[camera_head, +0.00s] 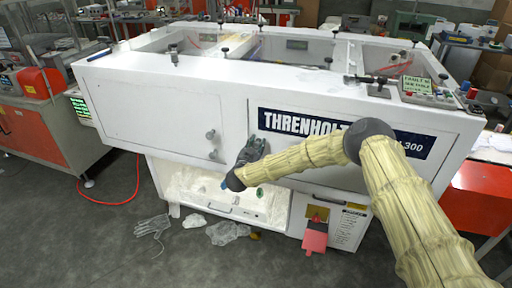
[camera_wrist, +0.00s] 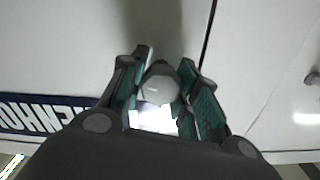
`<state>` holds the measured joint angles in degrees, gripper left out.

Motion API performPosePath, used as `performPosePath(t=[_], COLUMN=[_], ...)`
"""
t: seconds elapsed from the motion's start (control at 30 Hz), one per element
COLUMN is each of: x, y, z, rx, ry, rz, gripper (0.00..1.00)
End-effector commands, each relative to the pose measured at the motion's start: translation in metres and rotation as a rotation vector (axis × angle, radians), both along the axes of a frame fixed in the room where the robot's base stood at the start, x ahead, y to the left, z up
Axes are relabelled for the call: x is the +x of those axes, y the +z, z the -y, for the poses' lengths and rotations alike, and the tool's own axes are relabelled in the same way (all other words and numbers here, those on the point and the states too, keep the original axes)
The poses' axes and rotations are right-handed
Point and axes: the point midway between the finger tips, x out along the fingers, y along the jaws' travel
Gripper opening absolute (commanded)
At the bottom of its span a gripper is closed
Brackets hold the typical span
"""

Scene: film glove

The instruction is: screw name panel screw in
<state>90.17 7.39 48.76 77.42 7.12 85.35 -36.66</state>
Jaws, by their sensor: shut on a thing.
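The name panel (camera_head: 290,123) is a dark blue plate with white lettering on the front of the white machine; my arm covers part of it. In the wrist view the plate (camera_wrist: 45,115) shows upside down at the left. My gripper (camera_head: 254,145) is in front of the machine's front face, at the left end of the plate. In the wrist view my gripper (camera_wrist: 165,62) is shut on a grey, round-headed screw (camera_wrist: 158,88) between its green-padded fingers. The screw's tip is hidden, so I cannot tell whether it touches the panel. The screw cannot be made out in the head view.
Two grey knobs (camera_head: 211,145) stick out from the white front left of my gripper. An open lower bay (camera_head: 185,190) lies below. Gloves and clear film (camera_head: 226,232) lie on the floor. A red hose (camera_head: 128,198) runs at the left.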

Motion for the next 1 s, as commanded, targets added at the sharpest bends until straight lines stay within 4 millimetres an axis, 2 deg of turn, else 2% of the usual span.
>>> performPosePath(t=[1.0], x=[-0.0001], y=[-0.0073], z=[0.0029], rx=[0.875], ry=[-0.001], rz=[0.286], gripper=[0.07])
